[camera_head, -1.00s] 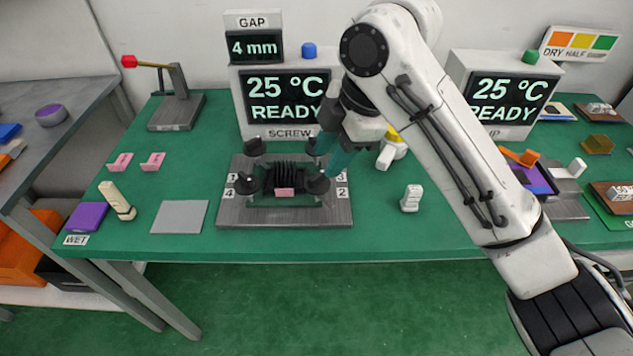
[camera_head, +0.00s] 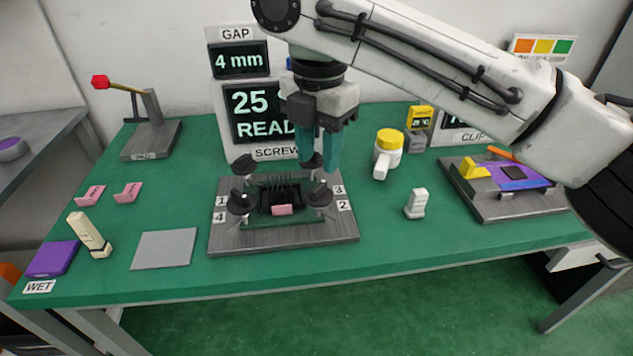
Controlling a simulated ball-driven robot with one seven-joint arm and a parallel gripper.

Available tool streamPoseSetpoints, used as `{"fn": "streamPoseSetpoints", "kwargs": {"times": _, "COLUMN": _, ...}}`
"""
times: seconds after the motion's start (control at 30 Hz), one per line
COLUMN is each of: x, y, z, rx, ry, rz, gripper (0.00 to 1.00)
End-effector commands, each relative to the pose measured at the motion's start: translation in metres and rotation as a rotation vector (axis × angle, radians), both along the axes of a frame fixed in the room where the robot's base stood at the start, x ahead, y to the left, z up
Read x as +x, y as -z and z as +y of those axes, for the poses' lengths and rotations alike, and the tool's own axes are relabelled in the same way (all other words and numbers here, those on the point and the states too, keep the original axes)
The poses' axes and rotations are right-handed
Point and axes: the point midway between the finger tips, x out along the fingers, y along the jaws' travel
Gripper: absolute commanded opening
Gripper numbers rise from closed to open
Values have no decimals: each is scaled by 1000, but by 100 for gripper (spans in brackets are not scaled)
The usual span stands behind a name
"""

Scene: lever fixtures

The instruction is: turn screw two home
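The metal screw fixture (camera_head: 290,238) stands on the green bench with dark-knobbed screws at its corners and number labels at its sides. Screw two (camera_head: 320,194) is the front-right knob, beside the label 2 (camera_head: 343,205); it stands upright. The back-right knob (camera_head: 313,161), beside label 3, is partly hidden by my gripper. My gripper (camera_head: 318,168) points down with teal fingers apart, its tips overlapping the back-right knob in view, just behind and above screw two. I cannot tell whether a finger touches a knob. A black finned block (camera_head: 283,193) with a pink tab sits between the screws.
The display (camera_head: 258,112) behind reads 25 and READY, partly hidden by my arm; the gap display (camera_head: 239,61) reads 4 mm. A yellow-capped white bottle (camera_head: 387,155) and small white object (camera_head: 416,204) stand to the right. A grey plate (camera_head: 164,249) lies left. Bench front is clear.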

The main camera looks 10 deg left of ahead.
Motion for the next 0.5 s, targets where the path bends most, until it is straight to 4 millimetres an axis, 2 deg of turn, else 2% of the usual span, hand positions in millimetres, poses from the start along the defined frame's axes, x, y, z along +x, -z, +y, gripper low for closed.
{"fn": "streamPoseSetpoints", "kwargs": {"times": 0.03, "x": 0, "y": 12, "z": -1, "rx": -2, "ry": 0, "rz": 1, "gripper": 38}}
{"fn": "streamPoseSetpoints", "kwargs": {"times": 0.2, "x": 0, "y": 39, "z": -1, "rx": -1, "ry": 1, "rz": 0, "gripper": 38}}
{"fn": "streamPoseSetpoints", "kwargs": {"times": 0.33, "x": 0, "y": 52, "z": 0, "rx": 0, "ry": 1, "rz": 0, "gripper": 38}}
{"fn": "streamPoseSetpoints", "kwargs": {"times": 0.5, "x": 0, "y": 58, "z": 0, "rx": 1, "ry": 1, "rz": 0, "gripper": 38}}
